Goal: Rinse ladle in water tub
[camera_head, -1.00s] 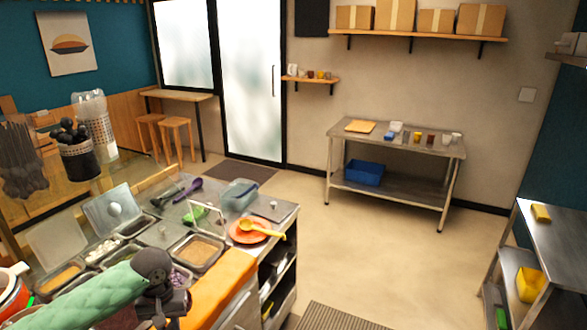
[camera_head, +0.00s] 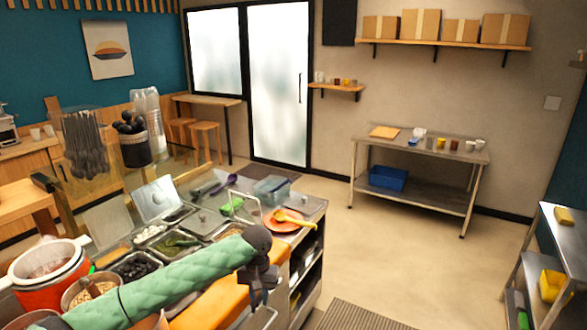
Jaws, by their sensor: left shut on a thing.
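My left gripper (camera_head: 263,286) is at the end of my green padded arm, low over the orange front edge of the counter. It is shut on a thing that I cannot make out. A clear, bluish tub (camera_head: 271,190) stands at the counter's far right; its contents are too small to tell. A yellow ladle (camera_head: 294,219) lies across an orange plate (camera_head: 277,228) in front of the tub. A purple-handled utensil (camera_head: 222,185) and a green one (camera_head: 230,207) lie left of the tub. My right gripper is not in view.
Several metal topping pans, one with dark green filling (camera_head: 176,243), fill the counter's middle. A thin metal loop (camera_head: 245,203) rises in front of the tub. An orange pot (camera_head: 45,272) stands front left. The floor (camera_head: 400,250) right of the counter is clear.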

